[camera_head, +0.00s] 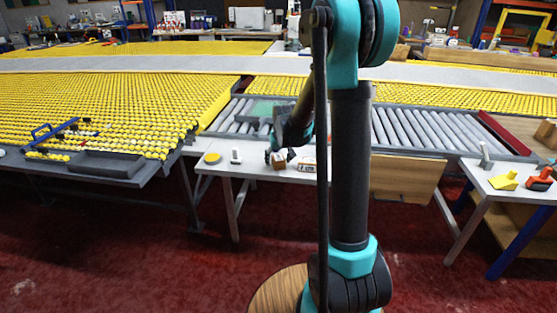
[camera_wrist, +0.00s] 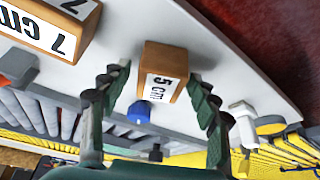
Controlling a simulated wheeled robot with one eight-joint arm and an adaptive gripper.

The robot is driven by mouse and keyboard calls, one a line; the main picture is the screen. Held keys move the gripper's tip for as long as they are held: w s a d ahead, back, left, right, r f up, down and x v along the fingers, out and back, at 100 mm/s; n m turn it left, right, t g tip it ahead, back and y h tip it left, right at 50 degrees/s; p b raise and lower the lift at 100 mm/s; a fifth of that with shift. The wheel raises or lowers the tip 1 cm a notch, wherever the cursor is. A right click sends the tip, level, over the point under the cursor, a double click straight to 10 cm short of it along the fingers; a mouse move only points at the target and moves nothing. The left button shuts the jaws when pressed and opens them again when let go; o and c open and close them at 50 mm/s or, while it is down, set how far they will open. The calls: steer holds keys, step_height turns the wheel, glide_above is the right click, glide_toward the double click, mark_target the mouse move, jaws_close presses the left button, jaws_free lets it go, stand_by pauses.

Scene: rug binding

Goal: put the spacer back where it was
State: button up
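Two wooden blocks with printed labels lie on a white side table; I cannot tell which one the task calls the spacer. The block marked 5 cm (camera_wrist: 163,72) stands between my gripper's (camera_wrist: 158,76) fingertips in the wrist view. The fingers are open, with a clear gap on the picture's left side and little gap on the right. The larger block marked 7 cm (camera_wrist: 45,25) lies to the left there. In the head view my gripper (camera_head: 279,155) is just above the small block (camera_head: 279,163), with the 7 cm block (camera_head: 308,164) to its right.
The white table (camera_head: 240,170) also holds a yellow disc (camera_head: 212,158) and a white upright piece (camera_head: 236,156). A roller conveyor (camera_head: 400,130) runs behind it. A blue knob (camera_wrist: 139,111) shows beyond the 5 cm block. Another table (camera_head: 515,190) stands at right.

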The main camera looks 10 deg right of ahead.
steer(key=v, duration=1.2)
steer(key=s+d+f, duration=0.1)
steer(key=s+f, duration=0.3)
steer(key=s, duration=0.4)
steer(key=s+d+f, duration=0.1)
steer(key=s+f, duration=0.3)
steer(key=s, duration=0.5)
steer(key=s+d+f+m, duration=0.1)
steer(key=s+f, duration=0.3)
steer(key=s, duration=0.5)
steer(key=shift+d, duration=0.35)
